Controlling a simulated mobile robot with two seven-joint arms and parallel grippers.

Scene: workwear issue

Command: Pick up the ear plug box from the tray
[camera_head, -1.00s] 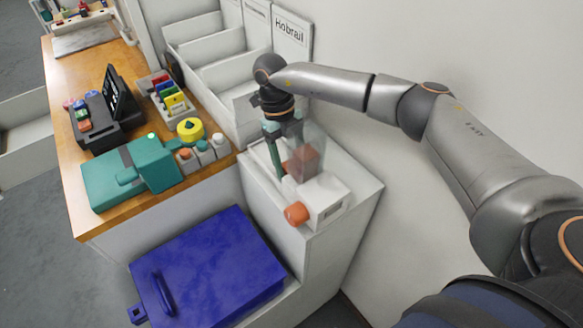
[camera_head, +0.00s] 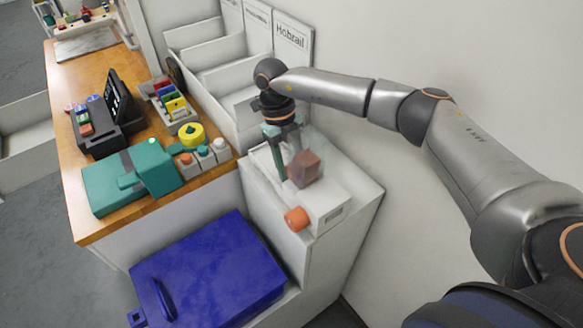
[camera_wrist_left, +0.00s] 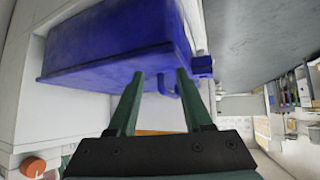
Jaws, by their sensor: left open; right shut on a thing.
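A small reddish-brown block, which I take for the ear plug box (camera_head: 304,168), shows at the right gripper's fingertips, above a white unit with an orange round part (camera_head: 297,219). A clear, see-through panel or housing (camera_head: 318,148) overlaps it, so its exact edges are hard to tell. My right gripper (camera_head: 288,168) points down there, shut on the box. I cannot make out a separate tray. My left gripper (camera_wrist_left: 155,75) is open and empty in the left wrist view, in front of a blue lidded bin (camera_wrist_left: 110,45).
The white unit stands on a white pedestal (camera_head: 352,205) against the wall. White bins (camera_head: 215,73) are behind. Left is a wooden counter (camera_head: 85,232) with a teal device (camera_head: 150,165), a black terminal (camera_head: 100,125) and coloured buttons. The blue bin (camera_head: 215,270) is in front.

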